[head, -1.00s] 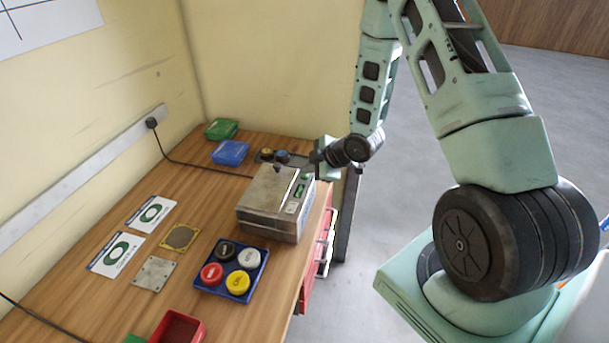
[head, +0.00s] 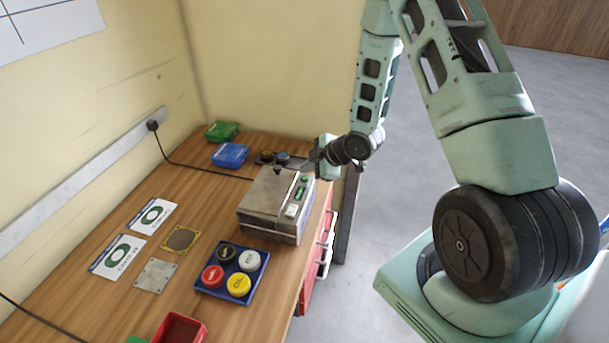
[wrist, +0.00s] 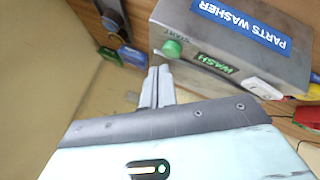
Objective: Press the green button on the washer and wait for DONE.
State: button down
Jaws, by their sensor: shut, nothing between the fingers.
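The parts washer (head: 270,205) is a grey metal box at the right edge of the bench, with a blue label in the wrist view (wrist: 242,22). Its green START button (wrist: 172,48) is at the panel end nearest my gripper; it also shows in the head view (head: 304,178). The small display (wrist: 213,64) reads WASH in green letters. My gripper (wrist: 156,72) is shut and empty, its fingertips close beside the button. I cannot tell whether they touch it. In the head view my gripper (head: 308,166) is at the washer's far right corner.
A blue tray (head: 207,283) with several coloured round caps sits in front of the washer. Metal plates (head: 157,275) and printed cards (head: 118,256) lie left of it. Blue (head: 230,154) and green (head: 222,131) boxes stand at the back, and a red bin (head: 180,330) at the front.

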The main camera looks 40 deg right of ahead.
aim_at(308, 178)
jog(key=shift+r+p, duration=1.7)
jog(key=shift+r, duration=0.85)
